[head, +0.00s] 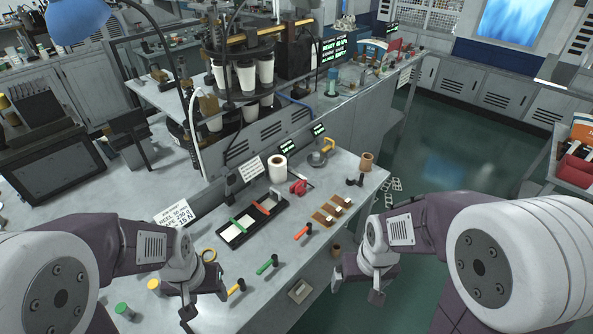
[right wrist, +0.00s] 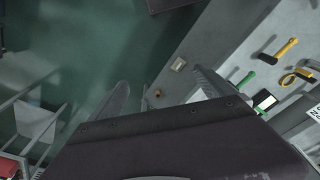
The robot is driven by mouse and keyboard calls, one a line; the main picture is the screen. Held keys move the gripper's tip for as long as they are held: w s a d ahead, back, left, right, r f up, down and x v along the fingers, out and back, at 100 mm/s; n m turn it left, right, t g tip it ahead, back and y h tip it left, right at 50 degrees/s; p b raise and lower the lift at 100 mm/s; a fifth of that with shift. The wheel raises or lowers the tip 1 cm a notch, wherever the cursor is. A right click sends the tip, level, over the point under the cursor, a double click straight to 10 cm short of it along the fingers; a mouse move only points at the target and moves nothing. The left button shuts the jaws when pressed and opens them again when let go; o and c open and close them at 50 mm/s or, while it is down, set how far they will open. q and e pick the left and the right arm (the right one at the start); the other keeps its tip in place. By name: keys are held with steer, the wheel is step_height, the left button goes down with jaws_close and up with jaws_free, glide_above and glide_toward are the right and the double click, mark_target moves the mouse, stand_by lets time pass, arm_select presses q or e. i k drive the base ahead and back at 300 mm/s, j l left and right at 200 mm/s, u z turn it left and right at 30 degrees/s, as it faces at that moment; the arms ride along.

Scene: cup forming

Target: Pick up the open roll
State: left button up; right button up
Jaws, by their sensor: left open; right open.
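Two things could be the roll: a white roll (head: 278,168) standing upright on the bench beside a printed card, and a brown roll-like piece (head: 366,162) upright at the bench's far right corner. I cannot tell which is the open roll. My left gripper (head: 204,302) is open and empty over the bench's front edge, left of both rolls. My right gripper (head: 357,288) is open and empty in front of the bench, above the floor; its fingers also show apart in the right wrist view (right wrist: 162,95).
A black tray (head: 252,222) with white strips lies mid-bench. Several coloured-handled tools line the front, including a green one (head: 267,264). A red tool (head: 298,187) is beside the white roll. A rack of white cups (head: 246,76) stands behind.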

mark_target(278, 169)
steer(key=i+l+u, duration=0.3)
steer(key=l+u, duration=0.2)
steer(key=i+l+u, duration=0.2)
steer(key=l+u, duration=0.3)
steer(key=i+l+u, duration=0.1)
steer(key=l+u, duration=0.9)
steer(key=k+l+u, duration=0.15)
steer(key=l+u, duration=0.35)
steer(key=l, duration=0.15)
